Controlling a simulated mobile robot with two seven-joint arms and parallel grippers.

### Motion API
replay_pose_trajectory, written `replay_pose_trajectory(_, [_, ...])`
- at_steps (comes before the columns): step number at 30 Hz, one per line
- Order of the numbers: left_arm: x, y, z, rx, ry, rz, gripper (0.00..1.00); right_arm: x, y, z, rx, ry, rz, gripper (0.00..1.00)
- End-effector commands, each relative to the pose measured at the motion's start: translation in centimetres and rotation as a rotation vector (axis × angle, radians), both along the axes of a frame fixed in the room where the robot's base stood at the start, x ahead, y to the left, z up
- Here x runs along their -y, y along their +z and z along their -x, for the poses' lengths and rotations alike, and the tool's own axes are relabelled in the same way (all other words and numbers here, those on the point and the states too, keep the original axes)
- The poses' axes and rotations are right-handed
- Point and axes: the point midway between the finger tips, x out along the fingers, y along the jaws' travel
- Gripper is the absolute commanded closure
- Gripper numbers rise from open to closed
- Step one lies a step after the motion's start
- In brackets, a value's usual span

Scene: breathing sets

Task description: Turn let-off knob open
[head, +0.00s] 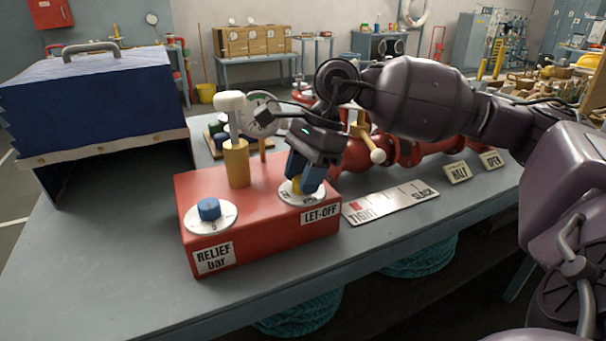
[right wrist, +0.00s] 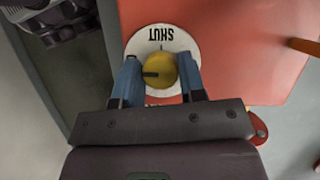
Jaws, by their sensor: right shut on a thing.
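The yellow let-off knob (right wrist: 158,70) sits on a round white dial (right wrist: 185,42) on top of the red box (head: 262,233). In the right wrist view the dial's word SHUT shows upside down at the far side, and a dark mark on the knob points left. My right gripper (right wrist: 158,80) is shut on the knob, one blue finger on each side. In the head view the right gripper (head: 303,182) comes down over the dial and hides most of the knob. The LET-OFF label (head: 320,214) is on the box's front. My left gripper is not in view.
A blue relief knob (head: 209,208) and a yellow post with a white top (head: 236,160) stand on the box. A gauge (head: 259,117) and red pipe (head: 440,150) are behind. A TIGHT–SLACK plate (head: 390,203) lies right. A blue bellows (head: 95,100) stands left.

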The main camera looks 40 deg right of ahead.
Motion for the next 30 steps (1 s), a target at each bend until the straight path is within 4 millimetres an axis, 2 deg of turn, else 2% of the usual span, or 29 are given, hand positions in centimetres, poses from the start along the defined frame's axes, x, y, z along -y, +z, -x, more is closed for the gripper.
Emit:
replay_pose_trajectory(2, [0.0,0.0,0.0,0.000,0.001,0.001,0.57,0.0,0.0,0.0,-0.001,-0.001,0.002,0.86])
replay_pose_trajectory(3, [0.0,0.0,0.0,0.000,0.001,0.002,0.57,0.0,0.0,0.0,-0.001,-0.001,0.002,0.56])
replay_pose_trajectory(7, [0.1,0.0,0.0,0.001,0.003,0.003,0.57,0.0,0.0,0.0,0.000,-0.001,0.001,0.37])
replay_pose_trajectory(15, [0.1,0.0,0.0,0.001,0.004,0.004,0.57,0.0,0.0,0.0,0.000,-0.001,0.001,0.37])
replay_pose_trajectory(19, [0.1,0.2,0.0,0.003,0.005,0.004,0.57,0.3,0.7,0.0,0.001,-0.003,0.001,0.37])
replay_pose_trajectory(23, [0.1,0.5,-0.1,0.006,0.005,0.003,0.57,1.0,2.5,0.1,0.004,-0.004,0.001,0.37])
replay_pose_trajectory(30, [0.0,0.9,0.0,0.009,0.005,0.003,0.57,2.7,6.6,0.2,0.005,-0.004,0.001,0.37])
